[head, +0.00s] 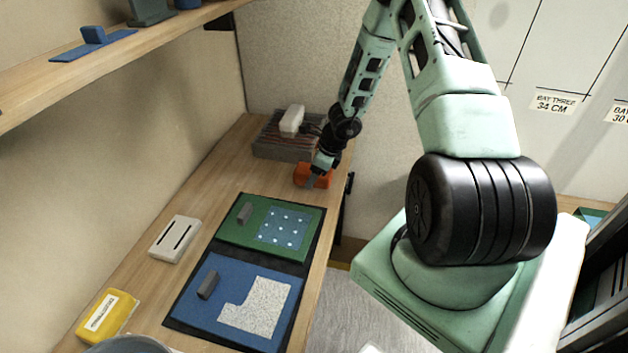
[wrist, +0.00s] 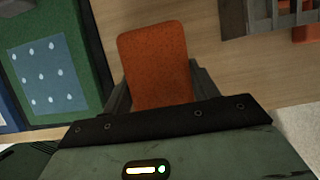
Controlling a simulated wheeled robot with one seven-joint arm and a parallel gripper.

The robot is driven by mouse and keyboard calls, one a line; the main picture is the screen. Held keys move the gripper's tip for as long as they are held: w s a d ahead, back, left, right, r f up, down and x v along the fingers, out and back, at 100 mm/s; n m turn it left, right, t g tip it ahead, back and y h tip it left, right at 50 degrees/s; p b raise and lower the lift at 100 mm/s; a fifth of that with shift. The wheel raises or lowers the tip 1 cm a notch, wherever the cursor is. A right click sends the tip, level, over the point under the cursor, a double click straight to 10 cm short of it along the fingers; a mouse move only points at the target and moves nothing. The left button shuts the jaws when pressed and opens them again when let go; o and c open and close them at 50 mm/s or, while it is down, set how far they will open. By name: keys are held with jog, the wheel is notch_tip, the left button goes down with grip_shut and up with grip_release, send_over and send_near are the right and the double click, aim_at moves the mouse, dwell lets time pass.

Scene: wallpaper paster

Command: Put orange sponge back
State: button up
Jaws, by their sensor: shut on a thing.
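The orange sponge (head: 314,175) is at the far end of the wooden table, beyond the green board. My gripper (head: 318,172) is at the sponge, reaching down from above. In the wrist view the sponge (wrist: 157,65) stands out between the two grey fingers of my gripper (wrist: 160,85), which are shut on it. Its lower part is hidden behind the gripper body. I cannot tell whether the sponge touches the table.
A grey slatted tray (head: 285,140) with a white block (head: 292,121) stands behind the sponge. The green board (head: 270,230) and blue board (head: 235,300) lie nearer. A white slotted block (head: 175,239) and yellow box (head: 107,314) are at left. A shelf (head: 120,45) overhangs upper left.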

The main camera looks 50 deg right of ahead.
jog(key=shift+f, duration=0.55)
jog(key=shift+f+b, duration=0.4)
jog(key=shift+b, duration=0.1)
jog(key=shift+f, duration=0.1)
jog(key=o, duration=1)
